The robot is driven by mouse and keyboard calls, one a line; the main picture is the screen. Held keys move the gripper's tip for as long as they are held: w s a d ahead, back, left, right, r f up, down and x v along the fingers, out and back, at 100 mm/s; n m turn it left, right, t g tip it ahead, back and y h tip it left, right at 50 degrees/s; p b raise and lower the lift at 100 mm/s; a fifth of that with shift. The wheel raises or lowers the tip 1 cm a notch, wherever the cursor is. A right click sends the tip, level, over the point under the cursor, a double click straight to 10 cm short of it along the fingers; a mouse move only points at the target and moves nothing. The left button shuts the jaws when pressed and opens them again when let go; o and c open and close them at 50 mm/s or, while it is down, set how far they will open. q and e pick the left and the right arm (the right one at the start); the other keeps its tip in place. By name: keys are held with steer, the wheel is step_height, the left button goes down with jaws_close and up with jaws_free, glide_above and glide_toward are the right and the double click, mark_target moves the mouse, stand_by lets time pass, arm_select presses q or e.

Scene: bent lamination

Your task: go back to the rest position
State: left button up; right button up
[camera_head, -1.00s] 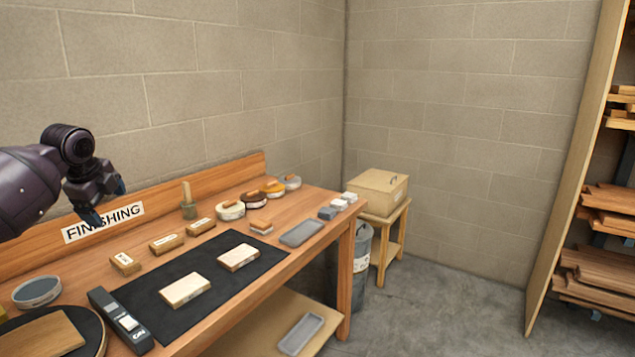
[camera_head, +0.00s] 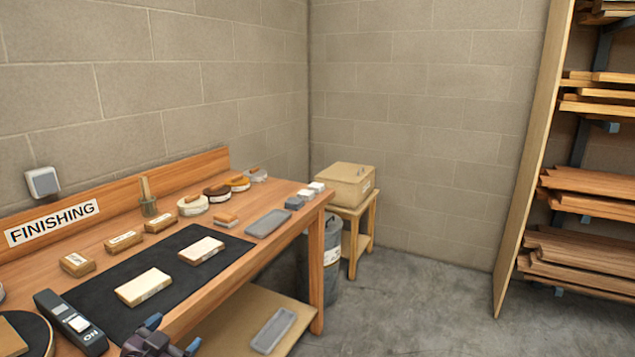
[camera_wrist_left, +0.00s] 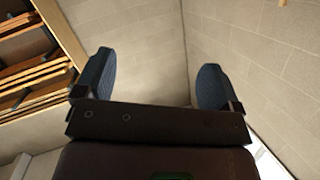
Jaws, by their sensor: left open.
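My left gripper (camera_head: 172,335) shows at the bottom edge of the head view, in front of the finishing bench (camera_head: 180,321). Only its dark end and blue-grey fingertips show there; the rest of the arm is out of the picture. In the left wrist view its two fingers (camera_wrist_left: 152,80) stand wide apart with nothing between them. Behind them are bare block wall and the lumber rack (camera_wrist_left: 38,70). My right gripper is in neither view.
A bin (camera_head: 331,260), a small table with a box (camera_head: 344,185) and a lumber rack (camera_head: 585,190) stand beyond. Floor between is clear.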

arm_select(q)
steer(key=s+d+f+n+g+y+b, duration=0.1)
steer(key=s+f+n+g+b, duration=0.3)
steer(key=s+f, duration=1.9)
steer(key=s+n+y, duration=0.1)
steer(key=s, duration=0.2)
steer(key=shift+s+d+n+y, duration=0.2)
steer(key=shift+n+y, duration=0.1)
steer(key=shift+y, duration=0.1)
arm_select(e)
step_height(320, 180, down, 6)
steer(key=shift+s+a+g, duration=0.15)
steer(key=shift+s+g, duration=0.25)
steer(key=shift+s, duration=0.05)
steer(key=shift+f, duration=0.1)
